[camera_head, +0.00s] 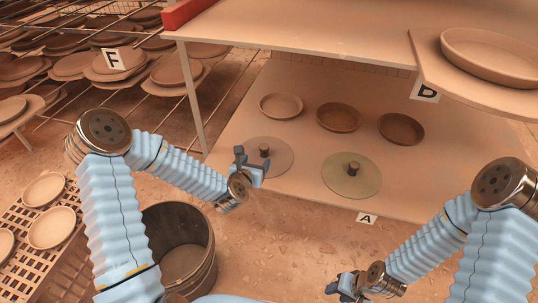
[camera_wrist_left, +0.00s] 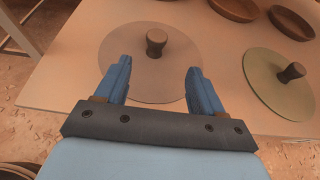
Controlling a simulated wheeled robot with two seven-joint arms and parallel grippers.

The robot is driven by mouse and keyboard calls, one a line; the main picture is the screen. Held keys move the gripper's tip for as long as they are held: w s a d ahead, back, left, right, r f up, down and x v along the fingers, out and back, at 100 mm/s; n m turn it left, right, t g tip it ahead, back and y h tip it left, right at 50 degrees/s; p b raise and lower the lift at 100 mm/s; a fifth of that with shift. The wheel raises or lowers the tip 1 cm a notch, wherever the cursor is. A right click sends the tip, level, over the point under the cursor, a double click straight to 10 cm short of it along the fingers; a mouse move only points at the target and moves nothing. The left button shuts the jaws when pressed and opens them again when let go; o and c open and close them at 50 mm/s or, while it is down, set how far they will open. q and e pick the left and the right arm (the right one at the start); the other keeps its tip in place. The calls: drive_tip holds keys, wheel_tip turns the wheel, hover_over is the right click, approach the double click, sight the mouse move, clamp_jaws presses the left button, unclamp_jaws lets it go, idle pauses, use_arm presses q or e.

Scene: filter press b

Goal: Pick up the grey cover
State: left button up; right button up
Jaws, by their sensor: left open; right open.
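The grey cover (camera_head: 283,158) is a flat round disc with a dark knob (camera_head: 264,149), lying on the low shelf marked A. It also shows in the left wrist view (camera_wrist_left: 150,85), with its knob (camera_wrist_left: 156,41) standing up beyond my fingertips. My left gripper (camera_head: 252,157) is open and empty at the cover's near left edge. In the left wrist view its two fingers (camera_wrist_left: 159,67) reach over the disc, apart from the knob. A greenish cover (camera_head: 338,184) with a similar knob lies to the right. My right gripper (camera_head: 345,286) is open and empty low in the head view.
Several shallow bowls (camera_head: 339,117) stand in a row behind the covers. An upper shelf (camera_head: 310,35) overhangs the back. A wooden barrel (camera_head: 204,212) stands below my left forearm. A rack with dishes (camera_head: 60,65) is at the left.

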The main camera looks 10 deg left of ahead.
sight(263, 150)
use_arm(q)
drive_tip(key=x, duration=0.5)
drive_tip(key=shift+w+f, duration=0.15)
drive_tip(key=shift+w, duration=0.05)
drive_tip(key=x, duration=0.5)
drive_tip(key=shift+w+a+f, duration=0.1)
drive_tip(key=shift+a+f, duration=0.1)
drive_tip(key=shift+a, duration=0.1)
drive_tip(key=shift+c, duration=0.3)
clamp_jaws()
drive_tip(key=shift+r, duration=0.1)
